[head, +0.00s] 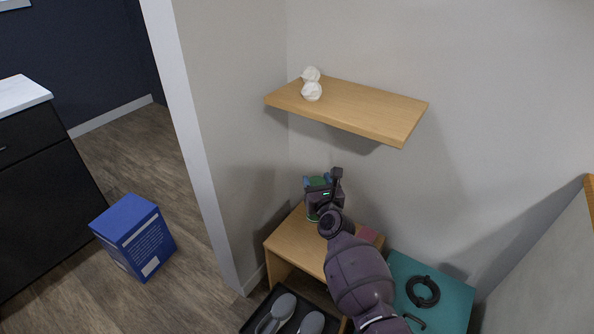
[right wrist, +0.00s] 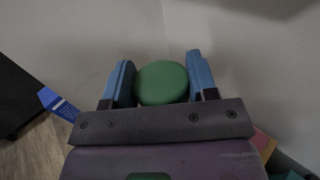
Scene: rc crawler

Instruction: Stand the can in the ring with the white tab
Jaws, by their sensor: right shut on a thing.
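The can is green; its round end (right wrist: 162,83) sits between the two blue fingers of my right gripper in the right wrist view. In the head view the right gripper (head: 318,181) is over the back of the small wooden stand, with a little of the green can (head: 316,182) showing between the fingers. The gripper is shut on the can. A thin green edge (head: 311,219) shows low beside the gripper on the stand; I cannot tell if it is a ring. No white tab can be made out; my right arm hides part of the stand top. My left gripper is out of view.
The wooden stand (head: 290,240) is against the wall, below a wooden shelf (head: 360,106) with white lumpy objects (head: 312,91). A pink item (head: 367,234) lies on the stand. A teal surface (head: 455,300) at right holds a black coil (head: 423,291). A blue box (head: 134,238) stands on the floor.

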